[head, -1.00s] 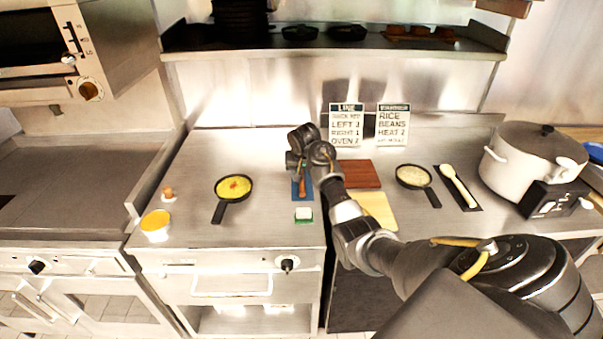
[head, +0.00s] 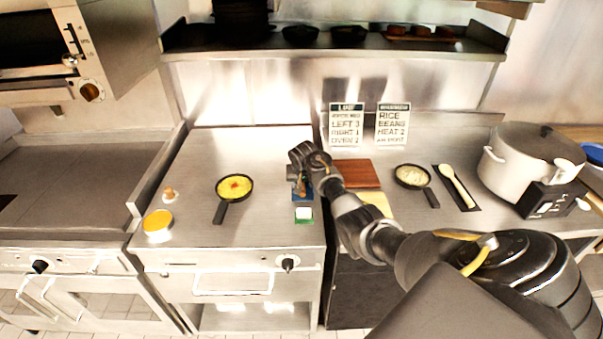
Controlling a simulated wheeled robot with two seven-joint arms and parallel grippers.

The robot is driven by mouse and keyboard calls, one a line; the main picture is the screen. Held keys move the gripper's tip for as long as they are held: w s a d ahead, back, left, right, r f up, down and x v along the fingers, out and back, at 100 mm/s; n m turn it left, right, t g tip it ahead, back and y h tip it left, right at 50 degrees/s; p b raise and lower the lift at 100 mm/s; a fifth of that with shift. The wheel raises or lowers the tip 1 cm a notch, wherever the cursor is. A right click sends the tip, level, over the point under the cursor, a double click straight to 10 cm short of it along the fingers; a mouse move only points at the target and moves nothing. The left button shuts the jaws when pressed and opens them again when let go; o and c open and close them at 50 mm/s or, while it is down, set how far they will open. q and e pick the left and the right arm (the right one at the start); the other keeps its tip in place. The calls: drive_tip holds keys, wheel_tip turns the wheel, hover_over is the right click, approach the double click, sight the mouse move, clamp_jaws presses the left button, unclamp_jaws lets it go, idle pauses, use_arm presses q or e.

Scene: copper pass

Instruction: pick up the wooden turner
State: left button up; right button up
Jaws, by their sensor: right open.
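The wooden turner (head: 303,186) lies on a small blue mat (head: 307,195) near the middle of the steel counter. Only a small brown part of it shows, because my right gripper covers most of it. My right gripper (head: 299,189) is open and points down, low over the turner and the mat. I cannot tell whether its fingers touch the turner. My left gripper is not in view.
A green-and-white sponge (head: 304,214) lies just in front of the mat. A pan with yellow food (head: 234,187) stands to the left. A dark red board (head: 361,173), a second pan (head: 411,176) and a large pot (head: 520,165) stand to the right.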

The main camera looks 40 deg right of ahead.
clamp_jaws()
drive_tip(key=shift+r, duration=0.1)
drive_tip(key=shift+r, duration=0.55)
drive_tip(key=s+a+r+b, duration=0.2)
drive_tip(key=s+a+r, duration=0.5)
drive_tip(key=a+r, duration=0.4)
drive_tip(key=shift+a+r, duration=0.35)
drive_tip(key=shift+a, duration=0.3)
